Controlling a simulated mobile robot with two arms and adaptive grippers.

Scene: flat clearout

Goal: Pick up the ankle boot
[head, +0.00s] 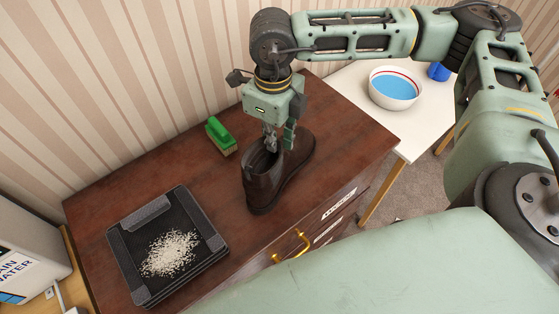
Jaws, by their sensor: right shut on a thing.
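A dark brown ankle boot (262,189) stands upright on the brown wooden dresser top (170,164), its opening towards the left and its toe towards the upper right. My right gripper (277,147) comes down from above and is shut on the boot's upper near the opening. The fingertips are partly hidden by the boot. The boot seems to rest on the dresser; I cannot tell whether there is a gap under it. My left gripper is not in view.
A black tray (125,251) with white grains lies at the dresser's left. A green brush (221,136) lies behind the boot. A white table at the right holds a bowl (394,89) of blue liquid and a blue object (438,71). Drawers with a brass handle (293,247) face the front.

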